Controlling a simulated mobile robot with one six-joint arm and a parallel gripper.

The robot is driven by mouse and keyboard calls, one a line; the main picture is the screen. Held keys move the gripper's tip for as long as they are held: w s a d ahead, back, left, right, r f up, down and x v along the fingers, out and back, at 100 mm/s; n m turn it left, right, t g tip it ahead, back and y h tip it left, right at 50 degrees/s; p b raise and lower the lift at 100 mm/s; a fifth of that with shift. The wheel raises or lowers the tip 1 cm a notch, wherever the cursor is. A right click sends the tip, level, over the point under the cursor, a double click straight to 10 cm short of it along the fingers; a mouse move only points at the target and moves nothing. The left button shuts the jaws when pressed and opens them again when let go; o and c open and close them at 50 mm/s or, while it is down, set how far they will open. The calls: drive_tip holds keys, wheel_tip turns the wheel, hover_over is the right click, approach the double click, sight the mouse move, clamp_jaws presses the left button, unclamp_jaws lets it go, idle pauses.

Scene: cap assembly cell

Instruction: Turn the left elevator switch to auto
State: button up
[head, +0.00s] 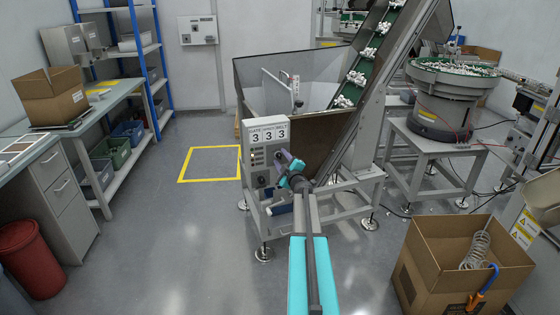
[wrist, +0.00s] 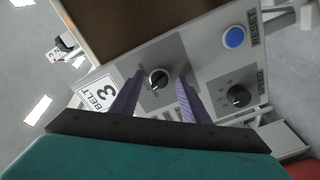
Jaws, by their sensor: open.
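The elevator control panel (head: 257,150) is a grey box on the front of the inclined conveyor, with number 3 labels above it. In the wrist view its face (wrist: 208,65) is tilted and carries a black rotary switch (wrist: 157,82) with a pale pointer mark. The switch's position markings are too small to read clearly. My gripper (wrist: 161,77) has two purple fingers, open and spread on either side of the switch; I cannot tell whether they touch it. In the head view my gripper (head: 284,160) is at the panel and covers part of it.
A blue reset button (wrist: 234,37) and a second black knob (wrist: 238,96) sit right of the fingers. A BELT 3 label (wrist: 101,93) lies left. An open cardboard box (head: 455,265) stands on the floor at right. Floor left of the panel is clear.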

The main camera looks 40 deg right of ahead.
drive_tip(key=v, duration=1.3)
drive_tip(key=shift+s+a+b, duration=0.25)
drive_tip(key=shift+s+b, duration=0.05)
drive_tip(key=shift+b, duration=0.15)
idle(0.3)
